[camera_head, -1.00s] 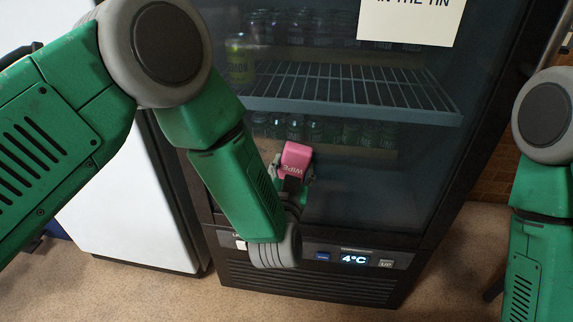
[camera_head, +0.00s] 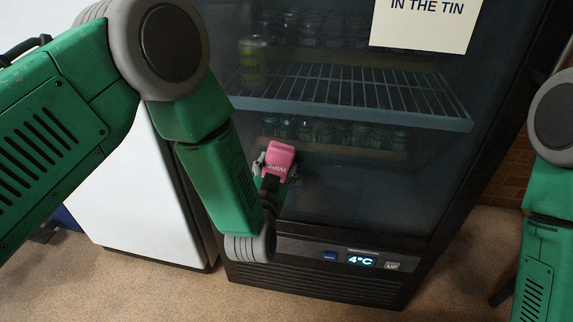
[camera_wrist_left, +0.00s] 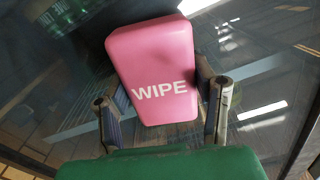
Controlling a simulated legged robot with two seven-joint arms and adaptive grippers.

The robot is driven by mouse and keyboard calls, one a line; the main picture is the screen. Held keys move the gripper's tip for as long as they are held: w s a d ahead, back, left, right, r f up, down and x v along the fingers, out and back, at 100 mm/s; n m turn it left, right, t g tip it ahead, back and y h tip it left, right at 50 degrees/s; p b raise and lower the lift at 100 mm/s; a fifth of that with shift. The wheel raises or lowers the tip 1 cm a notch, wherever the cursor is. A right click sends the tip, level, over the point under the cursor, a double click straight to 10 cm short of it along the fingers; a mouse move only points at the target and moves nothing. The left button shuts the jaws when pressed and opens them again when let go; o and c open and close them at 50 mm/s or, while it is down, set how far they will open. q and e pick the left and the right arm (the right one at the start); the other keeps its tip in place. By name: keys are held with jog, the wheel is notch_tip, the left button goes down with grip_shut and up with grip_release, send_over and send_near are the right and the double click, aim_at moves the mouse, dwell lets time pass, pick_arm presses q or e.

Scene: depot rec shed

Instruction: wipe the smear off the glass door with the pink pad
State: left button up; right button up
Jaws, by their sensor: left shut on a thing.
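The pink pad (camera_head: 279,158), marked "WIPE", is in my left gripper (camera_head: 270,176). In the left wrist view the pad (camera_wrist_left: 152,65) sits between the two fingers of the left gripper (camera_wrist_left: 165,105), which are shut on its sides. The pad is at the lower left part of the glass door (camera_head: 370,190) of the dark drinks fridge. I cannot tell whether the pad touches the glass. I cannot make out the smear for certain in either view. My right arm shows at the right edge, but its gripper is out of view.
Behind the glass are a wire shelf (camera_head: 350,98), a green can (camera_head: 253,62) and rows of cans. A paper sign (camera_head: 425,22) is on the door's upper part. A display panel (camera_head: 362,260) is below the door. A white cabinet (camera_head: 140,195) stands at the left.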

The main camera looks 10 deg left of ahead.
aim_at(269, 157)
pick_arm(q)
jog(key=shift+a, duration=1.1)
jog(key=shift+w+a+r+p, duration=0.15)
jog(key=shift+a+p, duration=0.25)
jog(key=shift+a, duration=1.35)
jog(key=shift+r+p, duration=1.3)
jog(key=shift+r, duration=0.25)
jog(key=shift+s+d+f, duration=0.1)
jog(key=shift+d, duration=0.9)
jog(key=shift+s+d+f, duration=0.1)
jog(key=shift+d, duration=4.5)
jog(key=shift+d+p, duration=0.15)
jog(key=shift+p, duration=0.2)
jog(key=shift+w+a+p, duration=0.15)
jog(key=shift+a+p, duration=0.2)
jog(key=shift+a, duration=2.1)
jog(key=shift+a+p, duration=0.5)
jog(key=shift+a, duration=2.8)
